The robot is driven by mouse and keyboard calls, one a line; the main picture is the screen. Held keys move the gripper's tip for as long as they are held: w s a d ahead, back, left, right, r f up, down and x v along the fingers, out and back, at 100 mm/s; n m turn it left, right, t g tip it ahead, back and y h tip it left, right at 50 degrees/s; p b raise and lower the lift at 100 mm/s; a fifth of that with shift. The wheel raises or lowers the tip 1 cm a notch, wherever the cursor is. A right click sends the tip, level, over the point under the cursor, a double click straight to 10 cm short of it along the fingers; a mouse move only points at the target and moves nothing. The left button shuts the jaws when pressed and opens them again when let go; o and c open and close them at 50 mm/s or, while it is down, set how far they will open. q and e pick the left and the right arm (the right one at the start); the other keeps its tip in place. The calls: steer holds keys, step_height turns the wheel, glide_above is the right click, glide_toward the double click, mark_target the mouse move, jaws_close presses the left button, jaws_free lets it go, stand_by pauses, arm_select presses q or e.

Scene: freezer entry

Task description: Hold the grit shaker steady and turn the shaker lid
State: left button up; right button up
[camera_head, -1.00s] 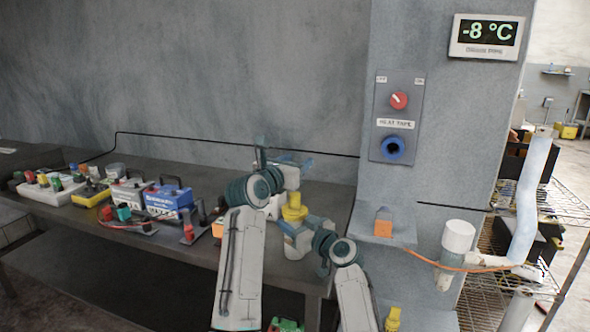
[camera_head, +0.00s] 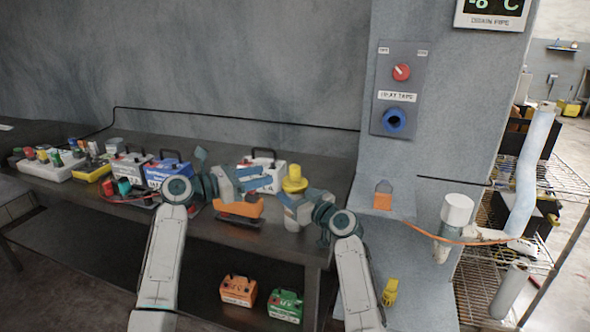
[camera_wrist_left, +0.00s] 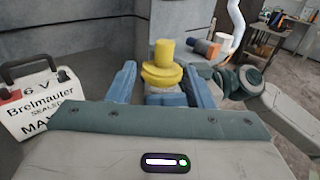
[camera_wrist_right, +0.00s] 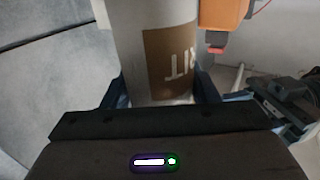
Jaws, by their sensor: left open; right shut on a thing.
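The grit shaker (camera_head: 291,216) is a pale cylinder standing upright near the bench's front right, with a yellow stepped lid (camera_head: 294,179). In the right wrist view its white body (camera_wrist_right: 125,40) carries a brown label. My right gripper (camera_wrist_right: 160,92) is shut on the shaker body, below the lid. My left gripper (camera_head: 266,179) is open, just left of the lid and pointing toward it. In the left wrist view, the lid (camera_wrist_left: 162,68) appears between and beyond the blue fingers (camera_wrist_left: 158,85); contact is not visible. Part of the shaker body is hidden by the right gripper.
A white battery (camera_head: 265,174) stands behind my left gripper, and an orange tool (camera_head: 239,208) lies in front of it. More batteries and switch boxes line the bench to the left. A wall ledge (camera_head: 400,211) holds an orange block. The wall pillar stands at right.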

mark_target(295, 166)
arm_select(q)
steer(key=shift+m+g+h, duration=0.3)
steer(key=shift+g, duration=0.1)
steer(key=x, duration=1)
steer(key=shift+d+f, duration=0.15)
steer(key=shift+d, duration=0.1)
steer(key=c, duration=1)
steer(key=shift+o, duration=0.2)
